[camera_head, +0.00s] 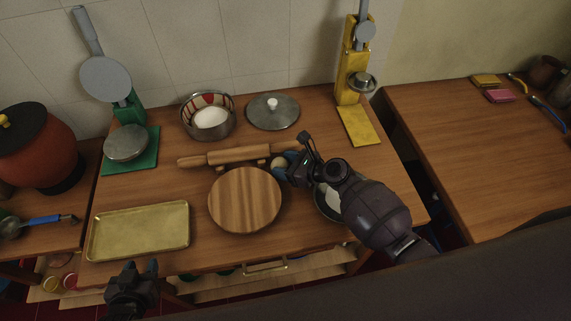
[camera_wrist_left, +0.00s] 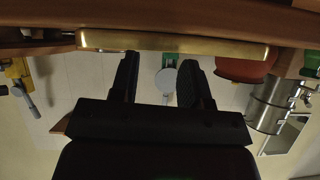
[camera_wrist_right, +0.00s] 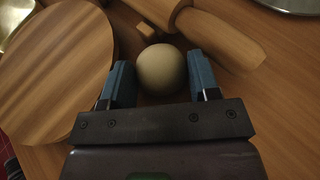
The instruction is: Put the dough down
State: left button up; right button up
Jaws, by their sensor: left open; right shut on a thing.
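A pale, round ball of dough (camera_wrist_right: 161,69) sits between the blue fingertips of my right gripper (camera_wrist_right: 160,80), which is shut on it. In the head view, the dough (camera_head: 278,163) shows at the tip of my right gripper (camera_head: 284,168), between the rolling pin (camera_head: 228,157) and the round wooden board (camera_head: 245,200). The dough is just off the board's right upper edge. I cannot tell whether it touches the table. My left gripper (camera_head: 134,272) is open and empty at the table's front edge, below the brass tray. It also shows in the left wrist view (camera_wrist_left: 158,80).
The brass tray (camera_head: 138,204) lies at the table's left. A pot with white contents (camera_head: 210,119) and a lid (camera_head: 273,112) stand at the back. A bowl (camera_head: 325,205) is partly hidden under my right arm.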

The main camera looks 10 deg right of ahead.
jog(key=shift+f, duration=0.25)
jog(key=o, duration=0.7)
jog(key=shift+c, duration=0.2)
